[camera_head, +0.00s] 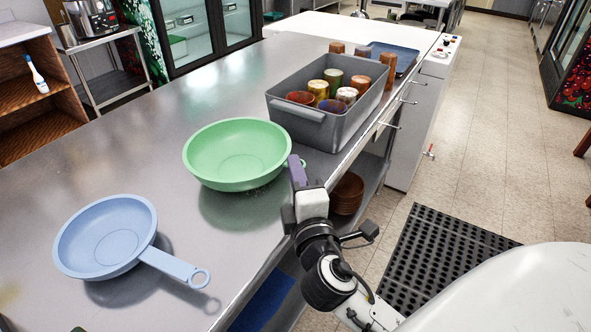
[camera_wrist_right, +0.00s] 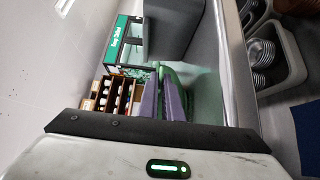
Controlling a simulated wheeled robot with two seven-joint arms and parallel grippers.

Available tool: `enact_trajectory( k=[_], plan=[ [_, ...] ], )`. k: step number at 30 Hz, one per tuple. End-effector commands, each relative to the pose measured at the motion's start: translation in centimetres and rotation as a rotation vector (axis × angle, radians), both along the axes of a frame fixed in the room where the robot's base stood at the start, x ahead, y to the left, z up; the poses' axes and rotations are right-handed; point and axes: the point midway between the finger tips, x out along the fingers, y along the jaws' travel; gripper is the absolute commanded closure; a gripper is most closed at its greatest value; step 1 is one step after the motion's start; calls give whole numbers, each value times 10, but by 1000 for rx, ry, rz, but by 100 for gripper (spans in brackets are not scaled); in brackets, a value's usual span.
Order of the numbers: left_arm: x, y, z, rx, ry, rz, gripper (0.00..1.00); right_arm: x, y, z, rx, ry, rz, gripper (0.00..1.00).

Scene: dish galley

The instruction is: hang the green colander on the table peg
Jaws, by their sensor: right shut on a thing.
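The green colander (camera_head: 237,153) is over the steel table, its bowl facing up and roughly level. A shadow or reflection shows below it, and I cannot tell how far it is above the top. My right gripper (camera_head: 298,172) is shut on its right-hand side, at the handle or rim. In the right wrist view the purple fingers (camera_wrist_right: 164,103) stand upright with a strip of the green colander (camera_wrist_right: 181,76) behind them. Thin pegs or handles (camera_head: 387,125) stick out from the table's right edge; I cannot tell which is the table peg. My left gripper is not in view.
A blue pan (camera_head: 107,236) with a ringed handle lies left on the steel table (camera_head: 150,130). A grey bin (camera_head: 338,125) of cups stands behind the colander. Brown bowls (camera_head: 347,190) sit on the lower shelf. A black mat (camera_head: 440,255) lies on the floor.

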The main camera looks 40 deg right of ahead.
Motion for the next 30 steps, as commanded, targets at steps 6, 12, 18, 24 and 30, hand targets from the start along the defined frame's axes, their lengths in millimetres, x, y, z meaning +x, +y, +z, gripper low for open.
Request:
enact_trajectory(
  k=[6, 12, 18, 24, 30],
  plan=[
    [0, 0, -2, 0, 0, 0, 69, 0, 0, -3, 0, 0, -1, 78],
    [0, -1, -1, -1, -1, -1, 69, 0, 0, -3, 0, 0, 0, 76],
    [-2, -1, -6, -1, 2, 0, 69, -1, 1, -5, -1, 0, 2, 76],
    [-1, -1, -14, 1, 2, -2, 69, -33, 15, -12, 4, 4, 0, 76],
    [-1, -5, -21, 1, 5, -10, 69, -69, 30, -14, 3, 3, 0, 76]
  ],
)
